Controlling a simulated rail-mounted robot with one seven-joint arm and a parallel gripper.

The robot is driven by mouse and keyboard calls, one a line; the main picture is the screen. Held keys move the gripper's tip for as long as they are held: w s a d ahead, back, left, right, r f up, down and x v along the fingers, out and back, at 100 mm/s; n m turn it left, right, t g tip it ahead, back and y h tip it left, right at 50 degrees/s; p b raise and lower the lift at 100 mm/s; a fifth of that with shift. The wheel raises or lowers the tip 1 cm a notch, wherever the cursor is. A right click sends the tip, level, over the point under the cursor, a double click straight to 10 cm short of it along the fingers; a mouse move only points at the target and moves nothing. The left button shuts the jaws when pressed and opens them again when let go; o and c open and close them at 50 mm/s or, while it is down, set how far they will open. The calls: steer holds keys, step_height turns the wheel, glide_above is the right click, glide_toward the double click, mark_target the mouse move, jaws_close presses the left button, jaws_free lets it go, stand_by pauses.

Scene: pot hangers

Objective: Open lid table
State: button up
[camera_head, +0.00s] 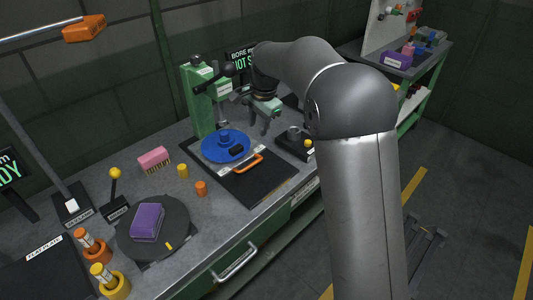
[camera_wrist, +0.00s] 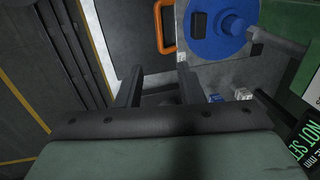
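A dark flat panel (camera_head: 250,180) with an orange handle (camera_head: 243,164) lies on the workbench in front of a green press stand; I cannot tell for sure that it is the lid. A blue round piece (camera_head: 225,146) with a central knob sits beside the handle. In the wrist view the handle (camera_wrist: 159,38) and the blue piece (camera_wrist: 213,35) show beyond my fingertips. My gripper (camera_head: 266,124) is above the bench, right of the blue piece. In the wrist view its fingers (camera_wrist: 158,78) are apart with nothing between them, clear of the handle.
The green press stand (camera_head: 203,100) with a black lever rises behind the blue piece. A small black fixture (camera_head: 294,143) stands to the right. At left are a pink brush (camera_head: 154,159), small orange and yellow cylinders, and a purple block (camera_head: 148,222) on a round dark plate.

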mark_target(252, 164)
steer(key=f, duration=0.5)
steer(key=w+a+f+p, duration=0.1)
steer(key=f, duration=0.5)
steer(key=w+a+f+p, duration=0.1)
steer(key=f, duration=0.4)
steer(key=shift+a+f, duration=0.2)
steer(key=shift+f, duration=0.1)
jaws_close()
